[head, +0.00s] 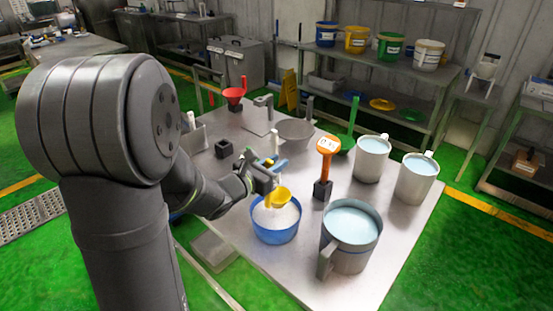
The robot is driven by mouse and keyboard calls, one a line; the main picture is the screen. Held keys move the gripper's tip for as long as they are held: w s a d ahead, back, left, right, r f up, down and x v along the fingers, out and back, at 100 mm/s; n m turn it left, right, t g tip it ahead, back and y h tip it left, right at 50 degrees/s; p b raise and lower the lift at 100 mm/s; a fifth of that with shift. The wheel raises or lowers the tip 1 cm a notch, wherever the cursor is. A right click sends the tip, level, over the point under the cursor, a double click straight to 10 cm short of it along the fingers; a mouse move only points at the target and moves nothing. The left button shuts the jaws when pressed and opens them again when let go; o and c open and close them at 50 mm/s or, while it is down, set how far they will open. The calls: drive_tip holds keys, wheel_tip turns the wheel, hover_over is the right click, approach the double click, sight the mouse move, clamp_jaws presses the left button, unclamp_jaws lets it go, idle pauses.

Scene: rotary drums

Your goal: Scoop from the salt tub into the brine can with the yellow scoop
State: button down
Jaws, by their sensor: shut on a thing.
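The yellow scoop (279,197) is held by my gripper (270,175), which is shut on it. The scoop's bowl is at the blue tub (276,236), over the white salt (268,215) inside. I cannot tell whether the bowl touches the salt or holds any. A large grey can (350,250) with a side handle and pale blue liquid stands to the right of the tub. Two smaller grey cans (371,168) (415,187) with pale blue liquid stand behind it. No readable label shows which is the brine can.
The metal table's front right (395,235) is clear.

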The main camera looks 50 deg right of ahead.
drive_tip(key=d+f+y, duration=0.1)
drive_tip(key=f, duration=0.1)
drive_tip(key=d+f+y, duration=0.1)
drive_tip(key=d+f, duration=0.1)
drive_tip(key=f, duration=0.1)
drive_tip(key=d+f+y, duration=0.2)
drive_tip(key=f, duration=0.1)
drive_tip(key=shift+f, duration=0.25)
drive_tip(key=shift+d, duration=1)
drive_tip(key=shift+a, duration=0.15)
drive_tip(key=a+h, duration=0.1)
drive_tip(key=a, duration=0.1)
drive_tip(key=a+r+h, duration=0.1)
drive_tip(key=a+h, duration=0.2)
drive_tip(key=a, duration=0.1)
drive_tip(key=shift+a+r+h, duration=0.3)
drive_tip(key=shift+a, duration=0.1)
drive_tip(key=r, duration=0.3)
drive_tip(key=a+r, duration=0.1)
drive_tip(key=r, duration=0.5)
drive_tip(key=shift+a, duration=0.15)
drive_tip(key=shift+r, duration=0.1)
